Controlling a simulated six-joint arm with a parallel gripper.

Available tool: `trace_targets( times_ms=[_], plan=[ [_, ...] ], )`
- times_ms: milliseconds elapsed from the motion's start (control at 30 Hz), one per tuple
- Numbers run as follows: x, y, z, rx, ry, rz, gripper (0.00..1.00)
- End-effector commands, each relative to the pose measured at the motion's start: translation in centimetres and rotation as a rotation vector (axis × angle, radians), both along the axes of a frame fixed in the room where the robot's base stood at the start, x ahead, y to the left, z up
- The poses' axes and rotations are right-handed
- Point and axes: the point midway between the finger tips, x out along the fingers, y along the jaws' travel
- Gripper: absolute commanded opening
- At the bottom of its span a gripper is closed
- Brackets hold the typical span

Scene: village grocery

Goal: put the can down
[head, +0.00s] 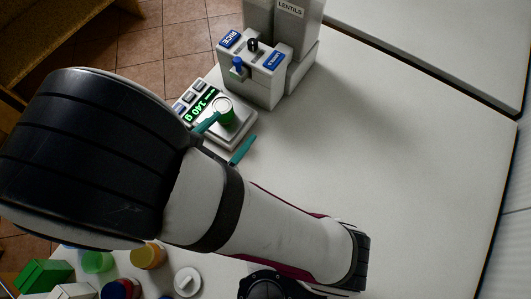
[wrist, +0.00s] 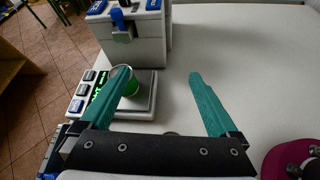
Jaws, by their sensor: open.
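A small green can (head: 226,117) with a pale top stands upright on the plate of the scale (head: 238,133). The scale's lit green display reads "140 g". My gripper (head: 237,127) is open, its two teal fingers spread wide with nothing between them. In the wrist view the can (wrist: 132,88) shows behind the left fingertip, which hides part of it. I cannot tell whether that finger touches the can. The right finger is well clear of it, over the bare counter.
Grey dispensers labelled rice and lentils (head: 262,75) stand just behind the scale. Several jars and lids, including a yellow-lidded one (head: 148,256), and a green box (head: 43,275) are at lower left. The white counter (head: 400,150) to the right is clear.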

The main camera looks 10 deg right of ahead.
Motion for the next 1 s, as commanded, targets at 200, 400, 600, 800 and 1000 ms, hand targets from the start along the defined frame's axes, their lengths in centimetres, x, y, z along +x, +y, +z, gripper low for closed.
trace_targets(
  times_ms=[200, 400, 600, 800, 1000],
  plan=[
    [-10.3, -13.1, 4.2, 0.698, -0.277, -1.42, 0.96],
    [-14.3, -8.8, 6.5, 1.26, -0.507, -2.334, 0.96],
    [-14.0, -7.5, 7.5, 1.383, -0.535, -2.497, 0.96],
    [-14.0, -7.5, 7.5, 1.38, -0.533, -2.491, 0.96],
    [-14.0, -7.5, 7.5, 1.379, -0.532, -2.489, 0.96]
  ],
)
